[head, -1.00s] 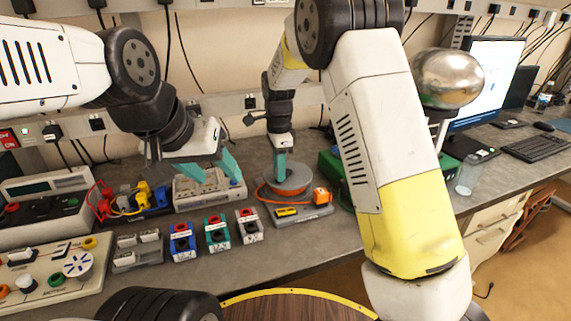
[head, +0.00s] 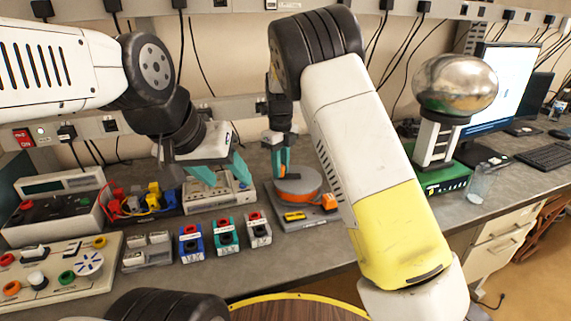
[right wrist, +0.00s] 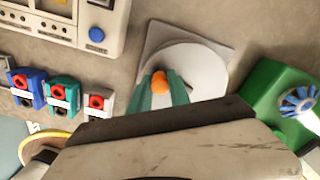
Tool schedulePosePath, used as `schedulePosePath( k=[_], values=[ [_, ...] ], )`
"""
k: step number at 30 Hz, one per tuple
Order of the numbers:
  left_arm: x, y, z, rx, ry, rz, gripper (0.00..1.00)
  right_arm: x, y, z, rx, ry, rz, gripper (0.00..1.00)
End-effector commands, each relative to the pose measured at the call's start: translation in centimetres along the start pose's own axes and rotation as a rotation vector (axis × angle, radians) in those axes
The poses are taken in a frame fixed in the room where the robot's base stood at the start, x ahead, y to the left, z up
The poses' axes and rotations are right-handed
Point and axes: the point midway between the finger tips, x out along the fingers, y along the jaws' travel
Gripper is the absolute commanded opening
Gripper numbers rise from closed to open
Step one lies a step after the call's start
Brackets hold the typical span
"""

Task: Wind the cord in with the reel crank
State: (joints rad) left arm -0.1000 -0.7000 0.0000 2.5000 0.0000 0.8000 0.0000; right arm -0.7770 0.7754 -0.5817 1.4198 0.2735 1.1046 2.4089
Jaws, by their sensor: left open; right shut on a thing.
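The cord reel (head: 299,183) stands on the bench, a round grey disc with orange cord wound around its rim, on a grey base. An orange block (head: 329,202) sits at the base's right front corner. In the right wrist view the reel's pale disc (right wrist: 195,68) fills the upper middle. My right gripper (head: 283,165) is shut on the orange crank knob (right wrist: 159,82) at the reel's upper left side. The crank's arm is hidden by the fingers. My left gripper (head: 225,175) is open and empty, above the white instrument left of the reel.
Blue (head: 191,243), green (head: 224,234) and grey (head: 257,229) socket blocks stand left of the reel. A green-based device with a metal dome (head: 455,84) stands to the right, with a glass (head: 481,185) beside it.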

Motion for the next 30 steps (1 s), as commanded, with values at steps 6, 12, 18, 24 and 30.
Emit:
schedulePosePath(
  k=[6,12,18,24,30],
  values=[
    [0.0,0.0,0.0,0.0,0.0,0.0,0.54,0.0,-0.8,0.6,0.193,0.0,-0.003,0.0],
    [0.0,0.0,0.0,0.0,0.0,0.0,0.54,0.0,-1.5,1.0,0.338,0.0,-0.002,0.0],
    [0.0,0.0,0.0,0.0,0.0,0.0,0.54,0.0,-1.9,1.2,0.436,0.0,-0.001,0.0],
    [0.0,0.0,0.0,0.0,0.0,0.0,0.54,0.0,-2.1,1.2,0.487,0.001,-0.001,0.0],
    [0.0,0.0,0.0,0.0,0.0,0.0,0.54,0.0,-2.2,1.2,0.503,0.001,0.0,0.0]
  ],
)
